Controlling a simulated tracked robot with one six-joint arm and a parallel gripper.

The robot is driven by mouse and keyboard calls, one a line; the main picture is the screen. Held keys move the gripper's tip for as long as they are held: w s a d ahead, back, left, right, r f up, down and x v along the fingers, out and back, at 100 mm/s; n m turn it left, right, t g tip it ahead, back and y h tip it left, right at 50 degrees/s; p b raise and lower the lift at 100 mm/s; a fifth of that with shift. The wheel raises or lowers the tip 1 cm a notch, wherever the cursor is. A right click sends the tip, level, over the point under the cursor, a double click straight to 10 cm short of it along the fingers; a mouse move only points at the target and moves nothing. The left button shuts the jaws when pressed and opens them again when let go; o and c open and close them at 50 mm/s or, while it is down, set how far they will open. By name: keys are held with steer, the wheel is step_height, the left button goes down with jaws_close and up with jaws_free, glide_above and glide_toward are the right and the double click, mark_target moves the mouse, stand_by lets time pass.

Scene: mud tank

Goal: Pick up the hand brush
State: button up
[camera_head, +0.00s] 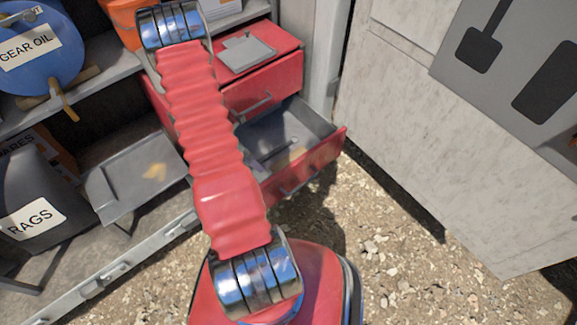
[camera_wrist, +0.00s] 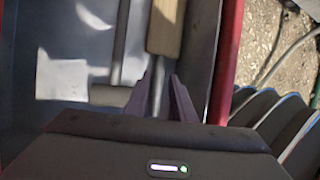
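In the wrist view, a pale wooden handle (camera_wrist: 165,28) lies in a grey-lined drawer, just beyond my fingertips. Its lower end meets a narrow grey part. I cannot tell whether this is the hand brush, and no bristles show. My gripper (camera_wrist: 166,76) points at it, with its two dark fingers partly apart and a narrow gap between the tips. Nothing is clearly held. In the head view my gripper is hidden behind my red arm. The open lower drawer (camera_head: 322,165) shows there, with a thin grey tool and a small tan patch inside.
The red drawer wall (camera_wrist: 228,50) stands close on the right. A red upper drawer with a grey plate (camera_head: 246,53) sits above. A grey tray (camera_head: 125,185) stands left; gravel (camera_head: 400,265) is open at right.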

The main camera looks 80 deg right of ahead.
steer(key=shift+x, duration=2.75)
steer(key=shift+x, duration=2.6)
steer(key=shift+a, duration=0.1)
steer(key=shift+c, duration=0.5)
jaws_close()
